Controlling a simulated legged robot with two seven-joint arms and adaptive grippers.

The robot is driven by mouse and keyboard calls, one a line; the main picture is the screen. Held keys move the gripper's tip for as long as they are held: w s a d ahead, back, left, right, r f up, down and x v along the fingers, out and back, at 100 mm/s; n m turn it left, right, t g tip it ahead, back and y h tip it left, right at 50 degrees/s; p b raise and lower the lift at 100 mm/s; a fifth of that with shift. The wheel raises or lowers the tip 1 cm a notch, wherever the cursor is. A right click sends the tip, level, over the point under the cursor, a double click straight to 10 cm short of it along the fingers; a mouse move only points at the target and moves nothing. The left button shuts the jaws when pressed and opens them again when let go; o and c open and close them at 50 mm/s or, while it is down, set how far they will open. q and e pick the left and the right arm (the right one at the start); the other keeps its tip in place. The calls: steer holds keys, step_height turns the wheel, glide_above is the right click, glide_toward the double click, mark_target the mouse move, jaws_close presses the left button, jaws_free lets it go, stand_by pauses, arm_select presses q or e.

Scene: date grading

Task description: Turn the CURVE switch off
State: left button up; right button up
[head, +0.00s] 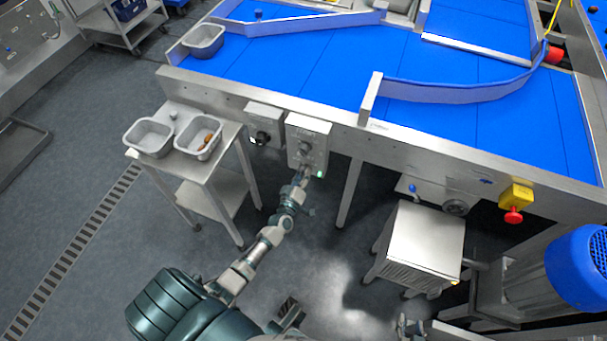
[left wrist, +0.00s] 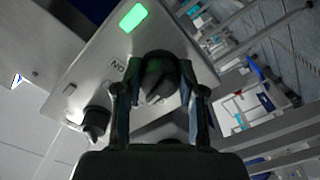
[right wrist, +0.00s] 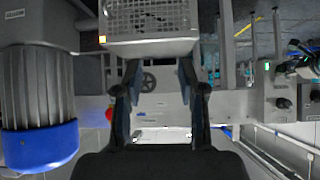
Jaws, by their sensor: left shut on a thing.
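A grey control box (head: 308,135) is fixed to the side of the blue conveyor, with knobs on its face and a lit green lamp (left wrist: 133,17). My left gripper (head: 304,172) is at the lower part of this box. In the left wrist view its fingers are on either side of a black rotary knob (left wrist: 160,78) and shut on it. A second dark knob (left wrist: 95,122) is beside it. An "ON" mark shows near the held knob; the name CURVE is not legible. My right gripper (right wrist: 160,100) is open and empty, facing the machine frame from a distance.
A smaller box with a black knob (head: 263,138) is left of the control box. A steel stand (head: 215,165) with two grey tubs is further left. A metal cabinet (head: 425,238), a red stop button (head: 513,215) and a blue motor (head: 580,270) are to the right.

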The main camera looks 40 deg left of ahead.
arm_select(q)
steer(key=n, duration=0.4)
steer(key=shift+f, duration=0.1)
steer(key=shift+s+n+b, duration=0.1)
steer(key=shift+n+b, duration=0.3)
steer(key=shift+n, duration=0.9)
arm_select(e)
steer(key=shift+w+a+r+t+y, duration=0.15)
steer(key=shift+w+a+r+t, duration=0.1)
steer(key=shift+w+r+t, duration=0.35)
steer(key=shift+w+a+r+t+y, duration=0.2)
steer(key=shift+w+r+t, duration=0.15)
steer(key=shift+w, duration=0.4)
steer(key=shift+s, duration=0.1)
arm_select(q)
steer(key=o, duration=1.1)
steer(key=shift+a, duration=0.1)
steer(key=shift+o, duration=0.2)
arm_select(e)
steer(key=shift+s+a+f, duration=0.1)
steer(key=shift+s+f, duration=0.05)
arm_select(q)
steer(key=v, duration=1.2)
